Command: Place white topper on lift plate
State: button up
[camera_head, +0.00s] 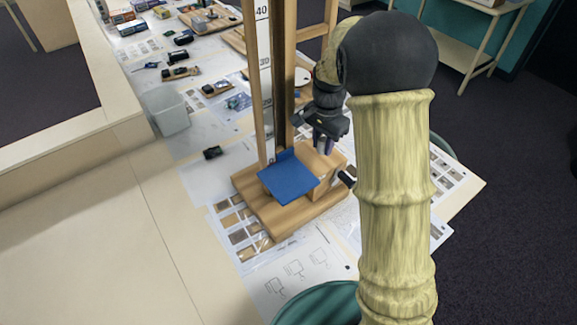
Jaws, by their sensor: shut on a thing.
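The lift is a wooden frame with tall posts and a number scale. Its blue lift plate (288,178) sits low, just above the wooden base (262,213), and its visible top is bare. My gripper (324,146) points down to the right of and behind the plate, over a wooden block (322,166) on the base. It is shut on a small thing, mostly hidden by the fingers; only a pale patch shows. I cannot make out a white topper for certain in this view.
Printed sheets (300,268) lie around the base. A clear bin (165,110) and a small black item (212,153) are to the left. Several small items crowd the table behind. A round green edge (325,305) is at the front. My arm covers the right side.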

jog(key=p, duration=0.3)
send_over(289, 179)
jog(key=w+d, duration=0.1)
jog(key=d, duration=0.1)
jog(key=shift+a+r, duration=0.15)
jog(key=shift+s+a, duration=0.15)
jog(key=shift+a, duration=0.2)
jog(key=shift+f, duration=0.2)
jog(key=shift+s+a+r+p, duration=0.1)
jog(key=shift+s+a+p, duration=0.05)
jog(key=shift+a+p, duration=0.2)
jog(key=shift+s+a+f+p, duration=0.15)
jog(key=shift+s+f+p, duration=0.05)
jog(key=shift+p, duration=0.25)
notch_tip(289, 179, down, 3)
jog(key=shift+w+f+p, duration=0.1)
jog(key=shift+f+p, duration=0.05)
jog(key=shift+p, duration=0.5)
